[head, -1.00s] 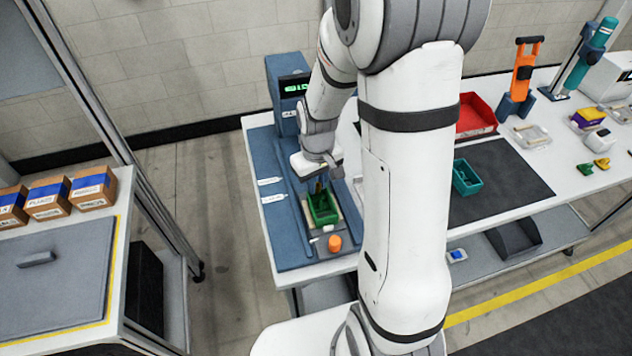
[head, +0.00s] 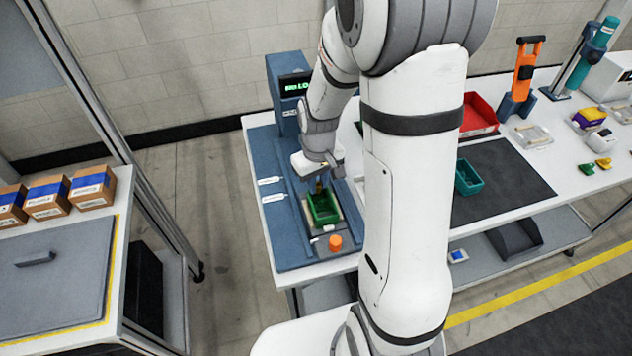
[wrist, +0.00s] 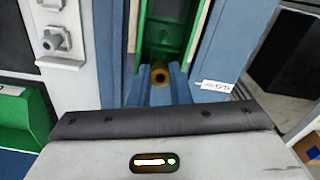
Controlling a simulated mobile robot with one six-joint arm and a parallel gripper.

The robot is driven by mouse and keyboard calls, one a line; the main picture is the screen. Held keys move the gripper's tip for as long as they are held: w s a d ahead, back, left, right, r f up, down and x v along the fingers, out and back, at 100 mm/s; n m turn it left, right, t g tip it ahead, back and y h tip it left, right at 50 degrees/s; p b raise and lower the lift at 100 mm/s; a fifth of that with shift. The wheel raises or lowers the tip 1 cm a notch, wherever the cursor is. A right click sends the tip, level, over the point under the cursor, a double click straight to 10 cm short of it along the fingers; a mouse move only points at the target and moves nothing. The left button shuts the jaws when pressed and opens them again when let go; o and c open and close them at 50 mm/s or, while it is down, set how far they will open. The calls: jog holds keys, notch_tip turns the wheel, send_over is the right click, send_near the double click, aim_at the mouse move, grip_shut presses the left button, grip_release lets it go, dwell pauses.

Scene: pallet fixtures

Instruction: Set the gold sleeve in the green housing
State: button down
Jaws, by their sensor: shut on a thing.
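The green housing (head: 323,211) is an open box held on the blue fixture bench; it also shows at the top of the wrist view (wrist: 171,32). The gold sleeve (wrist: 160,74) is a short ring with a dark bore, seen between the blue fingertips of my gripper (wrist: 158,80). My gripper is shut on it. In the head view my gripper (head: 320,181) points down at the far end of the housing. In the wrist view the sleeve overlaps the housing's near end; I cannot tell whether it touches the housing or how high it is.
The blue station (head: 284,90) with a lit green display stands behind the housing. An orange knob (head: 335,242) sits in front of it. To the right are a teal bin (head: 468,178) on a dark mat and a red tray (head: 479,113).

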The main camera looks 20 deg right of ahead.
aim_at(318, 185)
jog(key=shift+s+f, duration=0.55)
jog(key=shift+f, duration=0.05)
jog(key=c, duration=1.6)
grip_release()
jog(key=shift+c, duration=0.2)
jog(key=shift+r, duration=0.15)
jog(key=shift+w+r+p, duration=0.2)
jog(key=shift+r+p, duration=0.3)
jog(key=shift+r, duration=0.2)
jog(key=shift+w+r+p, duration=0.2)
jog(key=shift+r+p, duration=0.3)
jog(key=shift+r, duration=0.15)
jog(key=o, duration=0.5)
jog(key=shift+o, duration=0.2)
jog(key=shift+r, duration=0.15)
notch_tip(318, 185, up, 8)
jog(key=b, duration=0.1)
jog(key=shift+f, duration=0.2)
